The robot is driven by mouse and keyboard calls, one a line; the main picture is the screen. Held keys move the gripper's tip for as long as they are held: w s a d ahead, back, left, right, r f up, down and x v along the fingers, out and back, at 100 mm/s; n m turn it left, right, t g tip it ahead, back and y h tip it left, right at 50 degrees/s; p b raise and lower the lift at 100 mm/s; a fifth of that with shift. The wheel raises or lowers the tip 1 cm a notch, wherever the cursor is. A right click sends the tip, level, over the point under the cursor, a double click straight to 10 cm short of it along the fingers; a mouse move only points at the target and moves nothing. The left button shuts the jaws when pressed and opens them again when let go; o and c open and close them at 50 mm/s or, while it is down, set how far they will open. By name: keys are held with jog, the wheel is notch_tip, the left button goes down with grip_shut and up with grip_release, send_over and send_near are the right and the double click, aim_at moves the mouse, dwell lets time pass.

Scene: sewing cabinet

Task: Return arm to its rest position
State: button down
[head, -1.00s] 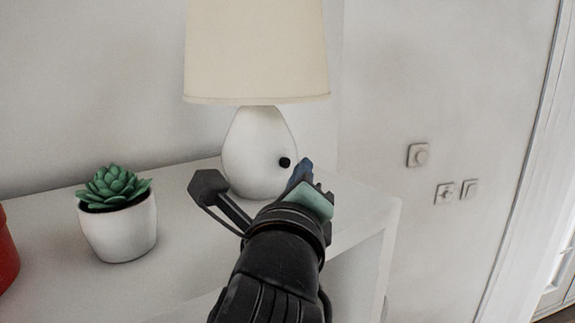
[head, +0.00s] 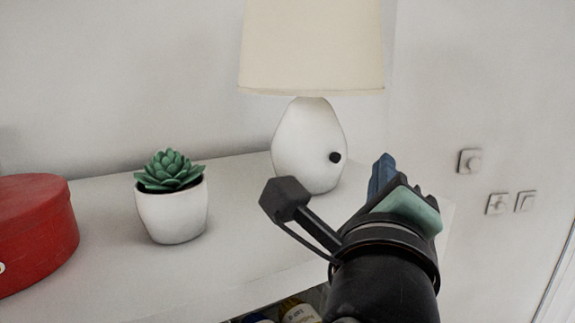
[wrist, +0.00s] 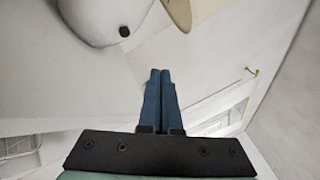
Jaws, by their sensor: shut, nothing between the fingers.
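My gripper (head: 382,172) is in front of the white cabinet top, to the right of and nearer than the lamp base in the head view. In the wrist view its two blue fingers (wrist: 160,95) lie side by side, shut with nothing between them. The gripper appears apart from the lamp (head: 305,145), which stands upright with its cream shade and a black knob on its white base. The lamp base (wrist: 103,18) also shows at the top of the wrist view.
A succulent in a white pot (head: 172,215) and a red round box (head: 35,235) stand on the cabinet top (head: 105,262). Bottles (head: 298,311) show on a shelf below. Wall switches (head: 469,161) are at the right.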

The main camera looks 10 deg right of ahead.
jog(key=s+a+r+n+t+y+b, duration=0.1)
jog(key=s+a+r+n+t+y, duration=0.2)
jog(key=n, duration=0.7)
jog(key=s+a+r+n+t+y+b, duration=0.1)
jog(key=s+a+r+n+t+y, duration=0.1)
jog(key=a+n, duration=0.5)
jog(key=s+a+r+n+t+y+b, duration=0.1)
jog(key=s+a+r+n+t+y, duration=0.2)
jog(key=n, duration=1)
notch_tip(320, 180, up, 2)
jog(key=a+t, duration=0.2)
jog(key=a, duration=0.1)
jog(key=shift+s+y, duration=0.3)
jog(key=shift+s, duration=0.1)
